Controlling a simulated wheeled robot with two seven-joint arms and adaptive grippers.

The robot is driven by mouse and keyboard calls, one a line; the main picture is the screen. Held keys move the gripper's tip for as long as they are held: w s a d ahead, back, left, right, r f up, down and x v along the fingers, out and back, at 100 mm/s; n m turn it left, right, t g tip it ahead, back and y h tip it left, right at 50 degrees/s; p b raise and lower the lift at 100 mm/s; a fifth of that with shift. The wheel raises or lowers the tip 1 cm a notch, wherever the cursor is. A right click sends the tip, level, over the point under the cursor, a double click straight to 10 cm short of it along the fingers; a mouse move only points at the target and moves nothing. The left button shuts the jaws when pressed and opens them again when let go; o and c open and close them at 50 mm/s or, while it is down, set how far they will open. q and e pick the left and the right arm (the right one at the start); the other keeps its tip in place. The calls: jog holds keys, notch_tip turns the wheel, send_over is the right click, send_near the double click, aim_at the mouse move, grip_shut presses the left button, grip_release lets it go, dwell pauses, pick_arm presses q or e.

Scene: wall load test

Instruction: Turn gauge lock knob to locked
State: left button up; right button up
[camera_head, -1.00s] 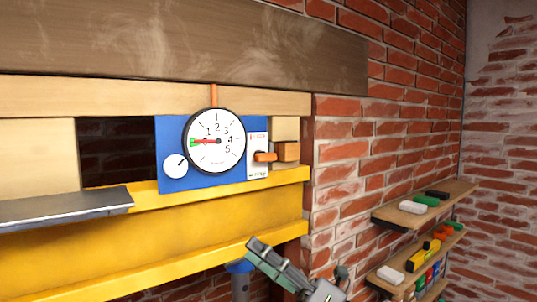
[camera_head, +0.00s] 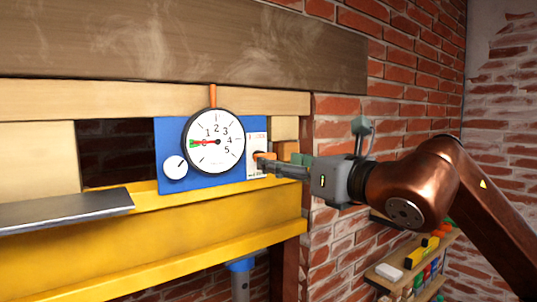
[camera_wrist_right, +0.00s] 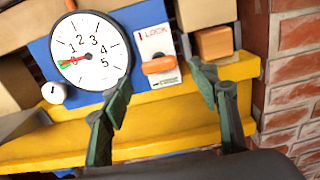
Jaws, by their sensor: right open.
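The gauge lock knob (camera_head: 261,155) is an orange handle on a white plate at the right of the blue gauge board (camera_head: 203,182). In the right wrist view the knob (camera_wrist_right: 160,65) lies about horizontal, below the word LOCK and a red mark on the plate (camera_wrist_right: 153,40). My right gripper (camera_head: 273,167) is in front of the knob, partly covering it in the head view. In the wrist view the gripper (camera_wrist_right: 161,82) is open and empty, with its fingers to either side of the knob's line. I cannot tell whether they touch it. My left gripper is not in view.
The round dial (camera_head: 215,142) has its needle near zero, with a white knob (camera_head: 175,167) at lower left. A wooden block (camera_wrist_right: 213,42) sits just right of the plate. A yellow beam (camera_head: 160,240) runs below. Shelves (camera_head: 415,262) with small items hang at right.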

aim_at(271, 156)
jog(key=shift+p+x, duration=1.1)
jog(key=shift+x, duration=1.45)
jog(key=shift+c, duration=0.7)
jog(key=shift+a, duration=0.1)
jog(key=c, duration=1)
